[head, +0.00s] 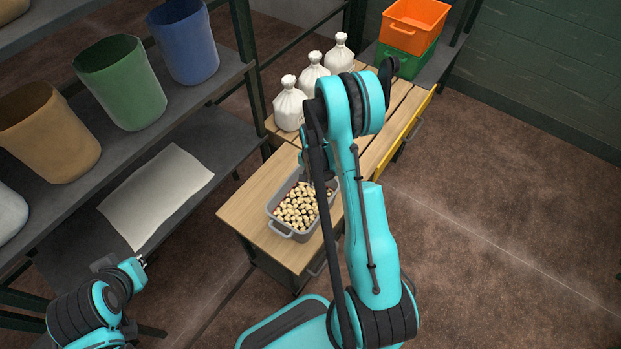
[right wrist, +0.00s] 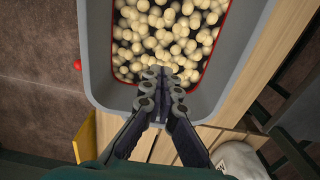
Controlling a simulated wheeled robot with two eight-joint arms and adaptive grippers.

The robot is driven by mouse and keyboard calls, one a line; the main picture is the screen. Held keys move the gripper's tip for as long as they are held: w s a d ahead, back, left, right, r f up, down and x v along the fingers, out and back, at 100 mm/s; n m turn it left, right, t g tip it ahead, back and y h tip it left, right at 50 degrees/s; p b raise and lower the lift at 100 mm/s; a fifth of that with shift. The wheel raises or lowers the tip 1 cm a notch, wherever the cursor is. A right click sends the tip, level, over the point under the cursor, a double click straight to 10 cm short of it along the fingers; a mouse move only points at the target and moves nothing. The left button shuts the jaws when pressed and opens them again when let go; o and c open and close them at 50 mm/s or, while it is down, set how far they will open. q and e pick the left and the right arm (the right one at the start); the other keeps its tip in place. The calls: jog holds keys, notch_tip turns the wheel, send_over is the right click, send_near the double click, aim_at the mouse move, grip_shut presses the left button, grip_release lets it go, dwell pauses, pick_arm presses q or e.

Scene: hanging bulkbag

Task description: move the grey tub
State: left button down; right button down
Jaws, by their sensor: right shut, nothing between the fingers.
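The grey tub (head: 293,233) stands on the near end of the wooden workbench, filled with small pale rounded pieces (head: 297,208). My right arm hides part of its right side in the head view. In the right wrist view the tub's grey rim (right wrist: 97,60) surrounds the pieces, with a red line along the inside. My right gripper (right wrist: 160,78) is shut and empty, its fingertips over the tub's inside near one end wall. I cannot tell whether they touch the pieces. My left gripper (head: 142,261) is at the lower left, away from the tub; its fingers are too small to judge.
Three white tied sacks (head: 289,104) stand farther along the workbench (head: 248,198). An orange crate (head: 414,24) sits on a green crate (head: 403,60) at the far end. Shelving with blue, green and tan bins (head: 120,82) is at left. The floor at right is clear.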

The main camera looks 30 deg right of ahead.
jog(key=b, duration=0.2)
send_near(318, 193)
jog(key=a+f, duration=0.1)
jog(key=s+a+f, duration=0.1)
jog(key=a+f, duration=0.1)
jog(key=a, duration=0.1)
jog(key=shift+s+f, duration=0.3)
jog(key=shift+f, duration=0.1)
jog(key=d, duration=0.1)
jog(key=w+d, duration=0.1)
jog(key=shift+d+r, duration=0.15)
jog(key=shift+d, duration=0.15)
jog(key=shift+w+d+r, duration=0.1)
jog(key=shift+w+d, duration=0.2)
jog(key=shift+d, duration=0.3)
